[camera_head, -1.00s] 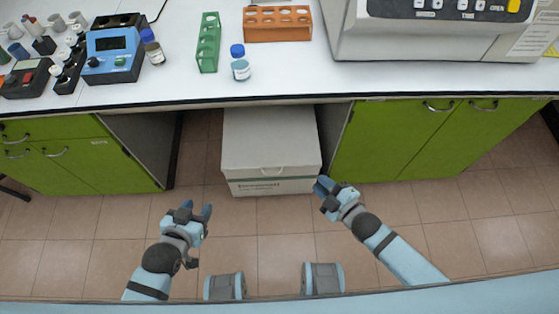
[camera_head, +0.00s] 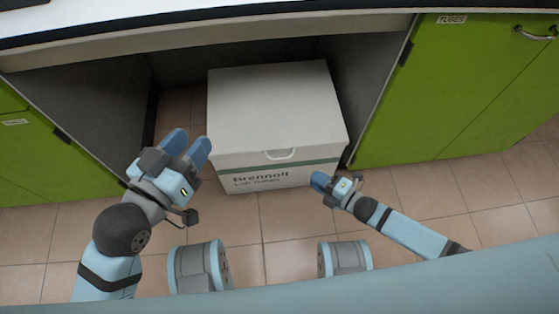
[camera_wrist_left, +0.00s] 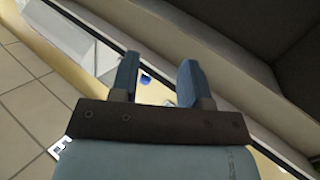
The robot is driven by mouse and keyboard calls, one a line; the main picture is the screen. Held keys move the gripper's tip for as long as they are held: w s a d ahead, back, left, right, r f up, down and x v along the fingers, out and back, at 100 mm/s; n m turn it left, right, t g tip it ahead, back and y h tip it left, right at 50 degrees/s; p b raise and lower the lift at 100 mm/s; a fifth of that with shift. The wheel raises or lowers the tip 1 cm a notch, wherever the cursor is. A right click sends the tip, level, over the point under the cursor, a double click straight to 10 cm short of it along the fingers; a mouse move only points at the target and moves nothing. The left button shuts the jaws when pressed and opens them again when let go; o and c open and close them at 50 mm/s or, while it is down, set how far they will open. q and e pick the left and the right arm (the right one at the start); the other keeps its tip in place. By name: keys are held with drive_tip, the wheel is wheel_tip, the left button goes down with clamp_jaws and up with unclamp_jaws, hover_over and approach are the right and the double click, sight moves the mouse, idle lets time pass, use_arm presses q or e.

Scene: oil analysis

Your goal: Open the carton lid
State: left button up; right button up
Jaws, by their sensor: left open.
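The white carton (camera_head: 270,105) stands on the floor in the opening under the bench, with its lid (camera_head: 268,100) shut. A pale handle (camera_head: 281,154) shows at the front edge of the lid, above a green stripe and printed lettering. My left gripper (camera_head: 188,146) is open and empty, in front of the carton's left side in the head view. Its two spread fingers also show in the left wrist view (camera_wrist_left: 156,80). My right gripper (camera_head: 322,182) is by the carton's lower right front corner; its fingers overlap, so its opening is unclear.
Green cabinets flank the opening, one at the right (camera_head: 455,90) and one at the left (camera_head: 35,165). The white bench top (camera_head: 60,15) overhangs the carton. The tiled floor (camera_head: 285,215) in front of it is clear.

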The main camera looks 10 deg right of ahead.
sight(281, 159)
drive_tip(key=b+x, duration=0.1)
drive_tip(key=x, duration=0.3)
drive_tip(key=b+x, duration=0.2)
drive_tip(key=x, duration=0.3)
drive_tip(key=b+x, duration=0.2)
drive_tip(key=x, duration=0.2)
drive_tip(key=shift+w+a+f, duration=0.2)
drive_tip(key=shift+f, duration=0.2)
use_arm(q)
drive_tip(key=w+m, duration=0.1)
drive_tip(key=a+m+t, duration=0.1)
drive_tip(key=w+m+t+h, duration=0.1)
drive_tip(key=shift+w+a+r+m, duration=0.25)
drive_tip(key=shift+w+r+m, duration=0.1)
drive_tip(key=shift+r+m, duration=0.05)
use_arm(e)
drive_tip(key=shift+w+a, duration=0.1)
drive_tip(key=shift+w, duration=0.05)
clamp_jaws()
